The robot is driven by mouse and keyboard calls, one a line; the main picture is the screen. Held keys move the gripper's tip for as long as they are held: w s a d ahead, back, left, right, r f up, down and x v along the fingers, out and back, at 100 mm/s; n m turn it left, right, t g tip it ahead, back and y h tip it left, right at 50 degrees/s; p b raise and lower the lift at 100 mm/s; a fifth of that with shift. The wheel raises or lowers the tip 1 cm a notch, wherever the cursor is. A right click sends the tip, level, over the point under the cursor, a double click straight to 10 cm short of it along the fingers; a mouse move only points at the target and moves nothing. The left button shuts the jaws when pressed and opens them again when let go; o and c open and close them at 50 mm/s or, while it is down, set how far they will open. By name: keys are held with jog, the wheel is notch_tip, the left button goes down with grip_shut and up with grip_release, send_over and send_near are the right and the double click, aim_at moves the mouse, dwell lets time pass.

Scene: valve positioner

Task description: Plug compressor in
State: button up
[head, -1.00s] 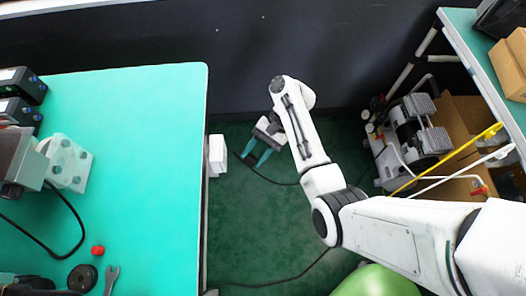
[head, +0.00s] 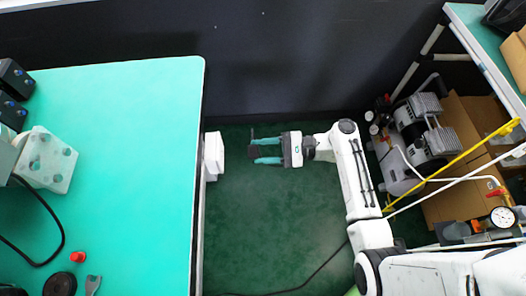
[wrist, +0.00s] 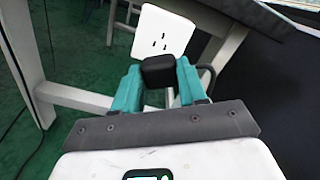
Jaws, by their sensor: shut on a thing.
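My gripper (head: 262,151) is low between the teal table and the compressor, pointing left in the head view. Its teal fingers are shut on a black plug (wrist: 158,70), seen between them in the wrist view. The white wall socket (wrist: 163,33) with dark slots is just beyond the plug and a little above it in that view; a gap seems to remain between them. In the head view the socket (head: 213,155) is a white box at the table's right side, left of the fingers. The compressor (head: 415,135) stands on the floor at the right, grey and black.
The teal table (head: 140,130) fills the left. A dark cable (head: 300,284) lies on the green floor, and a cable loop shows right of the plug in the wrist view. Yellow and white hoses (head: 450,165) and a shelf (head: 495,70) are at the right.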

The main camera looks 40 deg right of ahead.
jog(key=shift+b+x, duration=0.6)
jog(key=shift+x, duration=2.1)
jog(key=shift+r+p, duration=0.3)
jog(key=shift+p, duration=0.15)
jog(key=shift+a+p, duration=0.15)
jog(key=shift+p, duration=0.4)
jog(key=shift+w+a, duration=0.4)
jog(key=shift+a, duration=0.1)
dwell(0.5)
jog(key=o, duration=1.1)
jog(key=shift+o, duration=0.2)
jog(key=v, duration=1)
jog(key=shift+s+d, duration=0.25)
jog(key=shift+d, duration=0.1)
